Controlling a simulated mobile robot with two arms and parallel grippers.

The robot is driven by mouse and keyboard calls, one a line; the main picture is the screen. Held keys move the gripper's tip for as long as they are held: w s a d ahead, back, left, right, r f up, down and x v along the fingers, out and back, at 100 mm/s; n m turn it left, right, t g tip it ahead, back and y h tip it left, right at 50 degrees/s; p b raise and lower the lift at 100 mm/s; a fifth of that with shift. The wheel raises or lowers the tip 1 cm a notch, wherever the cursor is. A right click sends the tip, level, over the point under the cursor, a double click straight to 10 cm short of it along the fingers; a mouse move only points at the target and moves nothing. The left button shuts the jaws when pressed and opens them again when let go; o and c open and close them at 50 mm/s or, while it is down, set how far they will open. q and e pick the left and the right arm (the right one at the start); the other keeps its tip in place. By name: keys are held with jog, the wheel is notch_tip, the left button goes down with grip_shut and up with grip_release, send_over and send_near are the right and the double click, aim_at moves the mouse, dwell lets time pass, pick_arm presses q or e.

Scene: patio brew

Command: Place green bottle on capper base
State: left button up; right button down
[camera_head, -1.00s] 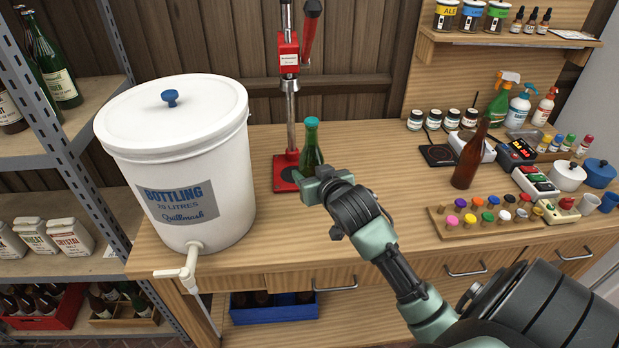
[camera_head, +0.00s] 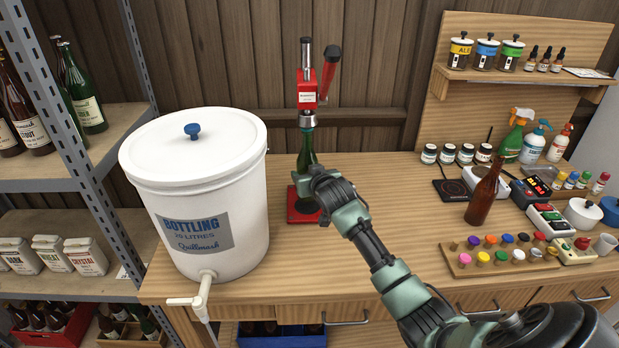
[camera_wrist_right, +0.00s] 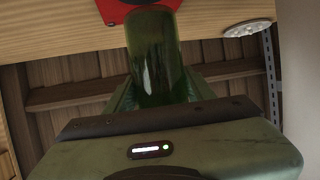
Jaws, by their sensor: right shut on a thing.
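The green bottle (camera_head: 308,152) stands upright in my right gripper (camera_head: 312,184), which is shut on it from the front right. Its top lines up with the underside of the capper head (camera_head: 308,118) in the head view. The red capper base (camera_head: 299,207) lies below the bottle, partly hidden by my gripper. In the right wrist view the bottle (camera_wrist_right: 154,55) is between the fingers, and the red base (camera_wrist_right: 112,10) shows at the top edge. I cannot tell whether the bottle's bottom touches the base. My left gripper is out of view.
A white bottling bucket (camera_head: 198,190) with a tap stands left of the capper. A brown bottle (camera_head: 484,192) and a rack of coloured caps (camera_head: 500,258) are to the right. The capper's red lever (camera_head: 329,72) sticks up. Bare bench lies between capper and rack.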

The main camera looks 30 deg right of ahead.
jog(key=shift+f+p, duration=0.35)
jog(key=shift+f, duration=1.2)
jog(key=c, duration=0.6)
grip_release()
jog(key=shift+s+f, duration=0.1)
jog(key=shift+f, duration=0.1)
jog(key=shift+o, duration=0.2)
jog(key=shift+r, duration=0.1)
jog(key=v, duration=1.2)
jog(key=shift+b, duration=0.45)
